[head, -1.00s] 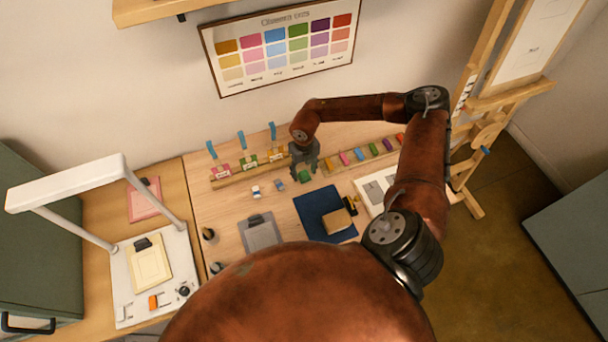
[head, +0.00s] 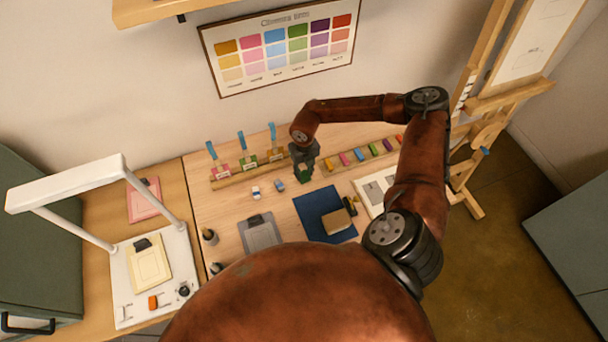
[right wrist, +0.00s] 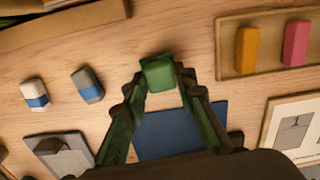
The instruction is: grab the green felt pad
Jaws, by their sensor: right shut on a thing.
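The green felt pad (right wrist: 159,74) is a small green block between the fingertips of my right gripper (right wrist: 160,78) in the right wrist view. The fingers touch it on both sides and are shut on it. In the head view the right gripper (head: 304,172) is over the back middle of the table, and the green pad (head: 304,174) shows partly at its tips. I cannot tell whether the pad touches the tabletop. My left gripper is not in view.
A row of coloured blocks in a wooden tray (right wrist: 270,72) lies to the right. Two erasers (right wrist: 88,86) lie to the left. A blue mat (head: 312,207) with a tan block (head: 337,221) is nearer me. A rack with blue-handled tools (head: 236,175) stands behind left.

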